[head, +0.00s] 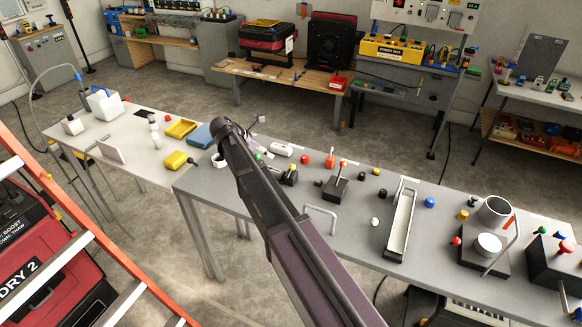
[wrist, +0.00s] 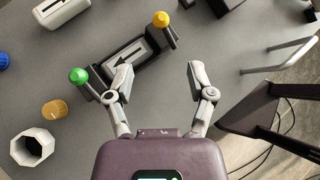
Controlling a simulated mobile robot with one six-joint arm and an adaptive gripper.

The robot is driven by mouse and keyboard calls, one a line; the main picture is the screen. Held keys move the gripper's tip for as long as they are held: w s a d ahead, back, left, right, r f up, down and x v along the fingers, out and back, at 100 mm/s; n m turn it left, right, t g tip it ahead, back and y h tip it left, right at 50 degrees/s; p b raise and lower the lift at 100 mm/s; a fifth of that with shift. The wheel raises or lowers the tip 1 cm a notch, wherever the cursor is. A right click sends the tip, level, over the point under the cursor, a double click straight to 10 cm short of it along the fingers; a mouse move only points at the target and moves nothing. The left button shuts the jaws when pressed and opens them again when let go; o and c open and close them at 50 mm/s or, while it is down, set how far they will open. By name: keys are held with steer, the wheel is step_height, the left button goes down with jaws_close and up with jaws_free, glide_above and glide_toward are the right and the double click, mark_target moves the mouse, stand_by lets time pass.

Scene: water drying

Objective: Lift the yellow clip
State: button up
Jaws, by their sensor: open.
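My gripper (wrist: 153,82) is open and empty in the wrist view, its two grey fingers spread above the grey table. A black fixture (wrist: 125,68) with an arrow plate lies just beyond and to the left of the fingers. It carries a yellow ball knob (wrist: 161,19) on its far end and a green ball knob (wrist: 78,75) on its left end. The left fingertip overlaps the fixture in the picture; I cannot tell whether they touch. I cannot tell which yellow part is the clip. In the head view my arm hides most of this spot.
A short orange-yellow cylinder (wrist: 55,108) and a white faceted cup (wrist: 33,147) stand at left. A white block (wrist: 62,12) lies at the top left. A metal handle (wrist: 283,58) is at right. In the head view, a long tray (head: 401,222) and several knobs crowd the grey table.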

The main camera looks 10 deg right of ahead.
mark_target(292, 166)
steer(key=b+x, duration=0.9)
steer(key=x, duration=0.4)
steer(key=shift+d+f, duration=0.2)
steer(key=shift+d, duration=0.05)
stand_by(0.4)
jaws_close()
